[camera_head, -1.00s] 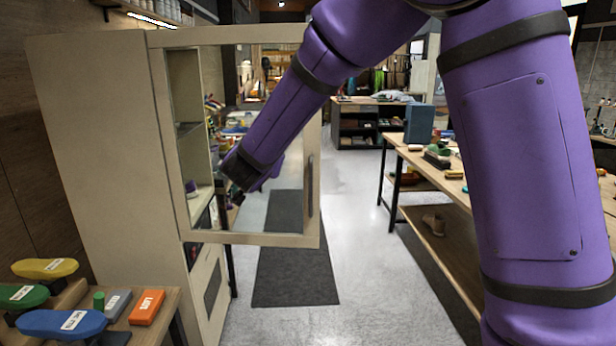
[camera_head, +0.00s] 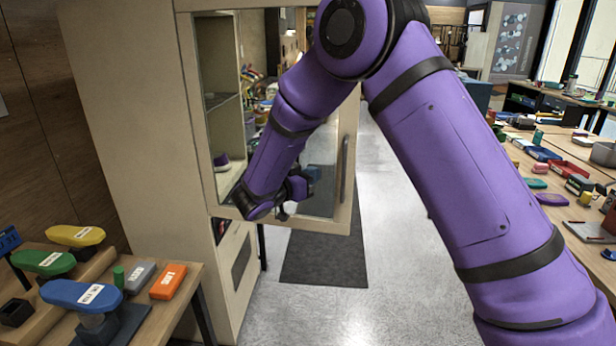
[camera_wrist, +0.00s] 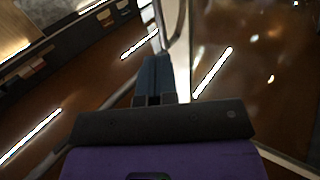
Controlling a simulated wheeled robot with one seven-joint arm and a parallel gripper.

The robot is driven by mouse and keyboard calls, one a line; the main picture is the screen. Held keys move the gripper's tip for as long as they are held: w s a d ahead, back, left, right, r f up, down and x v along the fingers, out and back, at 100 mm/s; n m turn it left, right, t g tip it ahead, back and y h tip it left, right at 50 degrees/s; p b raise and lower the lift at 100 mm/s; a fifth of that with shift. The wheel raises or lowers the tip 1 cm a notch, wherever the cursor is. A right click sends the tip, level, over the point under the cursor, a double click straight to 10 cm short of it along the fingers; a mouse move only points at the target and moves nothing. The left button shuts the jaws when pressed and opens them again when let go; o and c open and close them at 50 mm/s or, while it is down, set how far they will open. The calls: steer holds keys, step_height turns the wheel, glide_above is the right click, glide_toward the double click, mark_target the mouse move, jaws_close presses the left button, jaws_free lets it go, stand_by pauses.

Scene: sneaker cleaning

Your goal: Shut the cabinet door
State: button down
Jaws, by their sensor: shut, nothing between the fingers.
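The cabinet (camera_head: 125,130) is a tall beige unit on the left in the head view. Its glass-paned door (camera_head: 290,222) stands open, swung out toward the right, with shelves showing behind the glass. A vertical handle (camera_head: 344,168) is on the door's right stile. My gripper (camera_head: 312,178) is in front of the glass, left of the handle, and looks shut and empty. In the wrist view, its dark fingers (camera_wrist: 155,75) are together, close to a pale upright edge. Whether they touch the door cannot be told.
A workbench (camera_head: 550,190) full of items runs along the right. A dark mat (camera_head: 325,262) lies on the floor, and the aisle beyond the door is clear.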

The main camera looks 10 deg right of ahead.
mark_target(343, 162)
steer(key=x, duration=1)
steer(key=shift+a, duration=0.1)
